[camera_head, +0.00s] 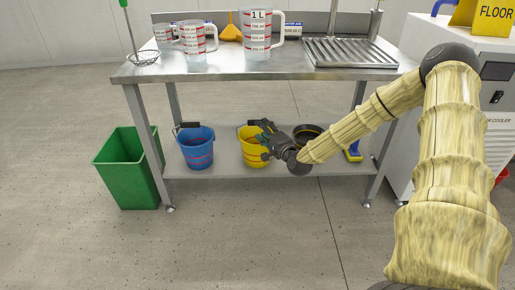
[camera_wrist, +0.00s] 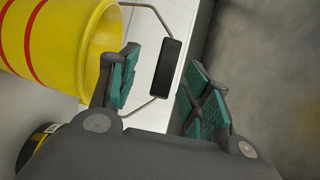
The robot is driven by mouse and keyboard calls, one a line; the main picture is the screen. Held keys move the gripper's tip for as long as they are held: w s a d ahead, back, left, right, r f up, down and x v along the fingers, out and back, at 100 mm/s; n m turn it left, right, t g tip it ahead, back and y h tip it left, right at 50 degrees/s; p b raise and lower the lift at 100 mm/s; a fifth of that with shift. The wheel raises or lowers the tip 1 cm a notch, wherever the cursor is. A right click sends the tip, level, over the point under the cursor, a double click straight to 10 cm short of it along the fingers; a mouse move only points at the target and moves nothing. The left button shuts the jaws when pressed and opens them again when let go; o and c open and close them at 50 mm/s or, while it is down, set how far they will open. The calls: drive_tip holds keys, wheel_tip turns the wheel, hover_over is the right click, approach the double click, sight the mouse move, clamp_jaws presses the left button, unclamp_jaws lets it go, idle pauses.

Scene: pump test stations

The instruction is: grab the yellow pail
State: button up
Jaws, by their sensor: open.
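The yellow pail (camera_head: 250,152) stands on the lower shelf of the steel table, right of a blue pail. My gripper (camera_head: 268,138) is in front of its right side and hides part of it. In the wrist view the yellow pail (camera_wrist: 62,45), with red bands, is at the upper left, beside the left finger. Its wire handle carries a dark grip (camera_wrist: 168,68), which shows between the open fingers of my gripper (camera_wrist: 160,92). I cannot tell whether a finger touches the pail. Nothing is held.
A blue pail (camera_head: 196,148) stands left of the yellow one, and a dark round pan (camera_head: 308,132) right of it. The tabletop (camera_head: 265,66) and table legs frame the shelf. A green bin (camera_head: 127,170) stands at left. The floor in front is clear.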

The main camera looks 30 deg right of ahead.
drive_tip(key=shift+w+d+r+b, duration=0.1)
drive_tip(key=shift+w+r+b, duration=0.1)
drive_tip(key=shift+w+b, duration=0.85)
drive_tip(key=shift+w+d+r+b, duration=0.1)
drive_tip(key=shift+w+r+b, duration=0.2)
drive_tip(key=shift+w, duration=1.35)
clamp_jaws()
